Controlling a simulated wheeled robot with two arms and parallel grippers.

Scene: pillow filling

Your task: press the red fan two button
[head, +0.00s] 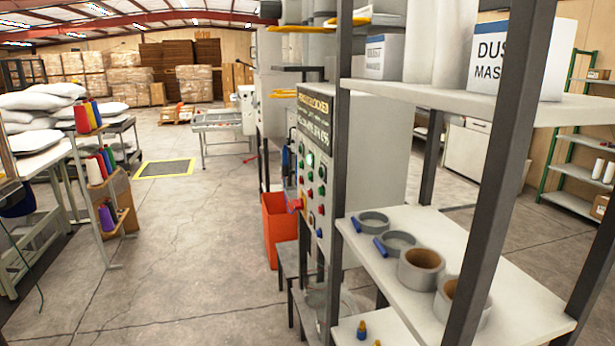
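A grey control cabinet (372,145) stands right of the middle, beyond a shelf rack. Its narrow front panel (311,180) faces left and is seen at a steep angle. The panel carries several small red and green buttons, and one green light (310,160) looks bright. A larger red knob or switch (296,204) sticks out from the panel's left edge. The button labels are too small to read, so I cannot tell which red one is fan two. A dark sign with yellow lettering tops the panel. Neither of my grippers is in view.
The shelf rack (343,100) with dark posts and white shelves fills the right side, holding tape rolls (420,268) and a dust mask box (520,55). An orange bin (279,230) stands below the panel. Open concrete floor (190,250) lies to the left, beside thread spools and pillows.

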